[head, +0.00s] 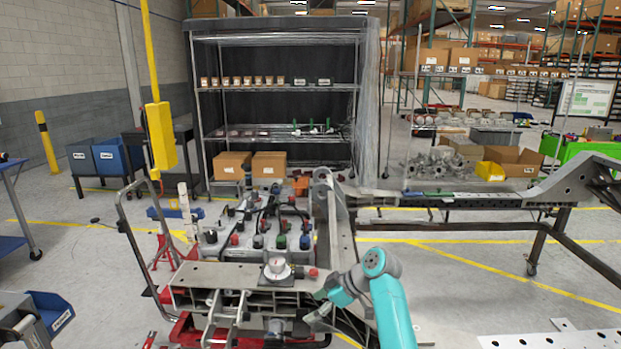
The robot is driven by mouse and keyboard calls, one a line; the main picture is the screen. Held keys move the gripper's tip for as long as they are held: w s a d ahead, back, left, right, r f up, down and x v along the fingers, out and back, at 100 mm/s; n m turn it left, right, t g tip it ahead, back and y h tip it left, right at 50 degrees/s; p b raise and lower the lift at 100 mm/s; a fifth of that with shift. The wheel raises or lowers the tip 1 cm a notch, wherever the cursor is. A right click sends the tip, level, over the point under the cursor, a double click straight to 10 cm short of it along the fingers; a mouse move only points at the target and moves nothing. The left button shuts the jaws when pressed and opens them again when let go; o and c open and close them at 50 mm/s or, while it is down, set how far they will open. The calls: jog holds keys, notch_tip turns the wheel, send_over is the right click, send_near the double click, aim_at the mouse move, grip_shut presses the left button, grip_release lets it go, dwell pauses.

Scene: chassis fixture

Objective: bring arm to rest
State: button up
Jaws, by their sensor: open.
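My arm, teal with grey joints, rises from the bottom edge right of centre in the head view and bends left. My gripper (316,308) is at its end, low over the right front part of the chassis fixture (215,275). Its fingers are small and partly lost against the grey metal behind them. It is open, and I see nothing held in it. I cannot tell whether it touches the fixture. A round pale gauge-like part (276,268) sits on the fixture's front plate, left of my gripper.
A long metal chassis rail (450,200) on a dark frame stands to the right. A perforated plate (555,340) is at bottom right. A yellow post (160,135) rises at left. A wire shelf rack (280,118) stands behind. Open floor (480,262) lies right of my arm.

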jog(key=s+d+f+m+t+h, duration=0.1)
jog(key=s+f+m, duration=0.15)
jog(key=f, duration=0.45)
jog(key=s+d+f+m+t, duration=0.1)
jog(key=s+f, duration=0.2)
jog(key=f, duration=0.3)
jog(key=s+d+f+m+t+h, duration=0.2)
jog(key=s+d+f+m, duration=0.15)
jog(key=s+f, duration=0.65)
jog(key=s+d+f+m+t+h, duration=0.25)
jog(key=s+d+f, duration=0.3)
jog(key=s, duration=0.75)
jog(key=s+d+r+m+t+h, duration=0.1)
jog(key=s+d+r+m+t, duration=0.15)
jog(key=s, duration=0.85)
jog(key=s+d+r+m+t+h, duration=0.15)
jog(key=s+r, duration=0.25)
jog(key=s, duration=0.6)
jog(key=s+d+r+t, duration=0.1)
jog(key=s+r, duration=0.5)
jog(key=r, duration=0.3)
jog(key=s+d+r+m+t, duration=0.1)
jog(key=s+r, duration=0.6)
jog(key=r, duration=0.2)
jog(key=shift+s+h, duration=0.2)
jog(key=shift+h, duration=0.2)
